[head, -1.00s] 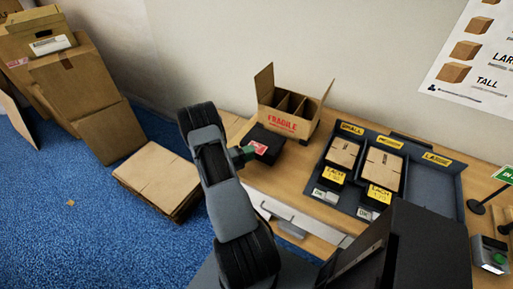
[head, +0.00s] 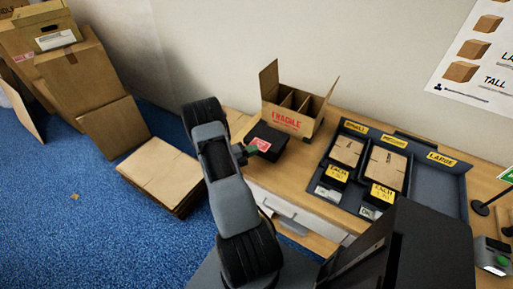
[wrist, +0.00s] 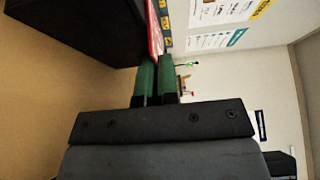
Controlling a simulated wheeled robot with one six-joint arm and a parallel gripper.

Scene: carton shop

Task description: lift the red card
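The red card (head: 261,145) with white marks is at the black box (head: 268,137) on the wooden bench. My gripper (head: 243,153), with green fingers, is at the card's left end. In the wrist view, the green fingers (wrist: 157,77) are close together, with the card (wrist: 155,35) seen nearly edge-on between and beyond their tips. The gripper looks shut on the card. The black box (wrist: 85,25) fills the upper left of that view, close beside the card. I cannot tell whether the card still touches the box.
An open divided carton marked FRAGILE (head: 291,122) stands just behind the black box. A dark sorting tray (head: 440,185) with flat cartons is to the right. Stacked cardboard (head: 165,172) lies on the blue floor at left. A drawer (head: 290,211) is in the bench front.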

